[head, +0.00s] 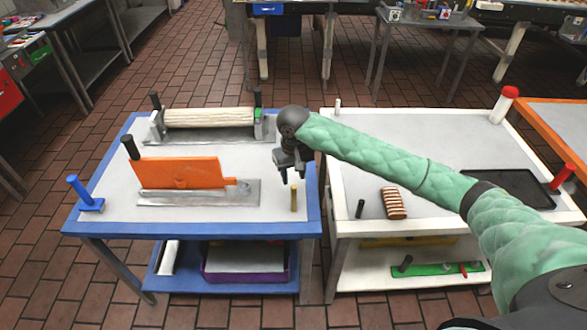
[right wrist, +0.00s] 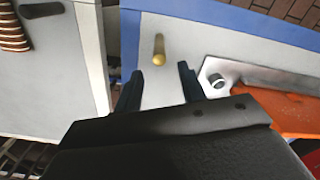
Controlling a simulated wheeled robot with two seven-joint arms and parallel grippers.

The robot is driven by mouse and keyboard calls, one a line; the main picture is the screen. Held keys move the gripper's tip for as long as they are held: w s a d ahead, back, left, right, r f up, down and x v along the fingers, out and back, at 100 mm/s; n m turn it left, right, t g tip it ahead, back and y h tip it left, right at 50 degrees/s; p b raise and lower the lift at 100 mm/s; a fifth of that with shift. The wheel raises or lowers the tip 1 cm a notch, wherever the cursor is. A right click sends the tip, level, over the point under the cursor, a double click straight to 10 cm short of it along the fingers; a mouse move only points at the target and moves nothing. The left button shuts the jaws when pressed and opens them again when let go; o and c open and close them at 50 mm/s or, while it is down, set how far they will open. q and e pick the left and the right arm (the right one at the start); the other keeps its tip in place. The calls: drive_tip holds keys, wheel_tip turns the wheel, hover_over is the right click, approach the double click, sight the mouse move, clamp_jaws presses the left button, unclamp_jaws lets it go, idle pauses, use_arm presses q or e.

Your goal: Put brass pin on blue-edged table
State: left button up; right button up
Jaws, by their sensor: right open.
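The brass pin (head: 294,198) stands upright on the right part of the blue-edged table (head: 100,213), close to its right edge. In the right wrist view the brass pin (right wrist: 159,50) shows just beyond the fingertips, apart from them. My right gripper (head: 291,176) is above the blue-edged table, just above and beside the pin. In the right wrist view my right gripper (right wrist: 158,80) has its two dark fingers spread with nothing between them. My left gripper is in neither view.
An orange plate (head: 180,172) on a metal base stands left of the pin, with a roller (head: 208,117) behind. A blue-handled tool (head: 80,192) is at the left corner. The white-edged table (head: 360,228) on the right holds a striped block (head: 394,203) and a dark tray (head: 508,188).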

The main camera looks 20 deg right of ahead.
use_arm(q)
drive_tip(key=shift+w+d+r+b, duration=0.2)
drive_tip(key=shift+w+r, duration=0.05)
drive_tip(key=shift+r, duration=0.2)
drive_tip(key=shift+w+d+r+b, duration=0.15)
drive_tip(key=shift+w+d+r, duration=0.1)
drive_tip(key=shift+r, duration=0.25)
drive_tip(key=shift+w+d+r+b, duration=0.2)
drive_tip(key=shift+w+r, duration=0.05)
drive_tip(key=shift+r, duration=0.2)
use_arm(e)
drive_tip(key=shift+r, duration=2.25)
